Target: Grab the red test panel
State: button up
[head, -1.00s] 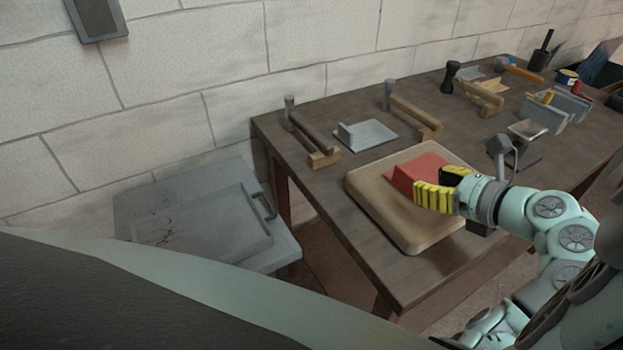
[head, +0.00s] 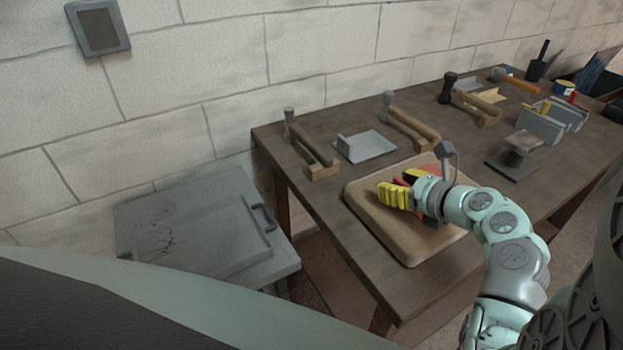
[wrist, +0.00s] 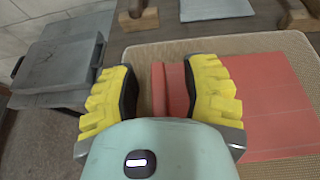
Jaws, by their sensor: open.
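The red test panel (wrist: 275,106) lies on a padded tan board (head: 398,242) on the wooden bench. In the head view my arm and gripper hide most of the panel; a bit of red (head: 427,169) shows behind the fingers. My gripper (head: 404,190) has yellow fingers and is over the board. In the wrist view my gripper (wrist: 162,95) is open, with a raised red lip at the panel's left edge showing between its fingers. The right finger covers part of the panel. I cannot tell whether the fingers touch it.
A metal plate with an upright tab (head: 366,146) lies behind the board, between wooden-based hammer-like tools (head: 312,147). A grey stand (head: 514,160) and a grey bracket (head: 552,120) are to the right. A grey lidded box (head: 200,225) stands left of the bench.

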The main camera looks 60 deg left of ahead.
grip_shut()
dwell(0.4)
dwell(0.4)
